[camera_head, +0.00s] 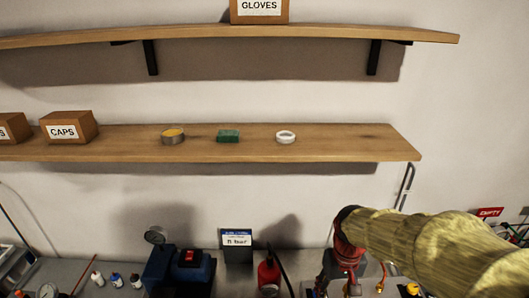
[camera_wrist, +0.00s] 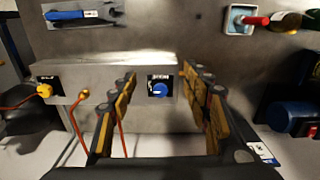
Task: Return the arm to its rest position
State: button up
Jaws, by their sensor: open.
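My arm (camera_head: 430,243) reaches in from the lower right of the head view in a yellowish sleeve. Its dark and red wrist end (camera_head: 348,245) points down over the bench; the fingertips cannot be made out there. In the wrist view my gripper (camera_wrist: 160,82) is open, its two yellow-padded fingers wide apart with nothing held between them. A blue knob (camera_wrist: 159,89) on a grey metal box (camera_wrist: 70,72) appears between the fingers; whether the fingers are level with it I cannot tell.
A yellow fitting (camera_wrist: 44,90) and orange hoses are left of the fingers. A blue-handled tool (camera_wrist: 80,15) lies on a plate farther off. In the head view, a red bottle (camera_head: 268,274) and a blue device (camera_head: 190,268) stand left of my arm. A wooden shelf (camera_head: 350,143) is above.

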jog(key=s+r+t+b, duration=0.5)
jog(key=s+r+b, duration=0.2)
jog(key=s, duration=0.5)
jog(key=shift+s+r+t, duration=0.3)
jog(key=shift+s+r, duration=0.1)
dwell(0.3)
